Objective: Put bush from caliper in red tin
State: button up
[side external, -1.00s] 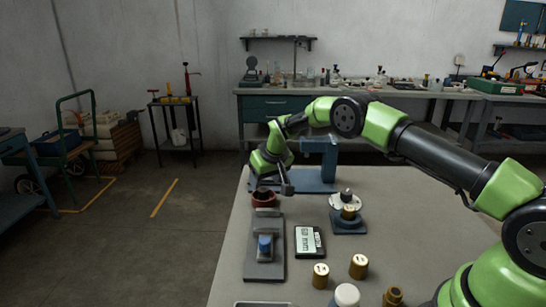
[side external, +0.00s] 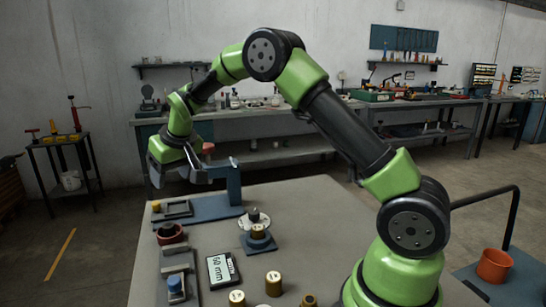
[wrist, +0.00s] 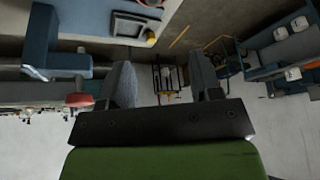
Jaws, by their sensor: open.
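The red tin (side external: 170,237) stands near the table's left edge, round and dark inside; its contents are too small to tell. In front of it is a grey caliper-like fixture (side external: 177,262) with a blue cylinder (side external: 175,284) at its near end, perhaps the bush. My gripper (side external: 170,175) is open, raised above and behind the tin, near the blue stand (side external: 234,184). In the wrist view my gripper (wrist: 163,78) shows both fingers apart with nothing between them; neither tin nor caliper can be made out there.
A "50 mm" display (side external: 222,269) lies right of the fixture. A brass bush (side external: 258,231) sits on a blue block, beside a pale disc (side external: 246,219). Several brass bushes (side external: 273,284) stand at the front. A dark tray (side external: 178,209) lies behind the tin.

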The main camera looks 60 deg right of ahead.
jog(key=s+a+r+m+t+y, duration=0.1)
jog(key=s+a+r, duration=0.2)
jog(key=s+r, duration=0.45)
jog(key=s+a+r, duration=0.2)
jog(key=s+r, duration=0.4)
jog(key=s, duration=0.2)
jog(key=s+a, duration=0.1)
jog(key=s, duration=0.6)
jog(key=s+a+f+t+y, duration=0.1)
jog(key=s+a, duration=0.1)
jog(key=s, duration=0.6)
jog(key=shift+f+m+y, duration=0.25)
jog(key=shift+m+y, duration=0.05)
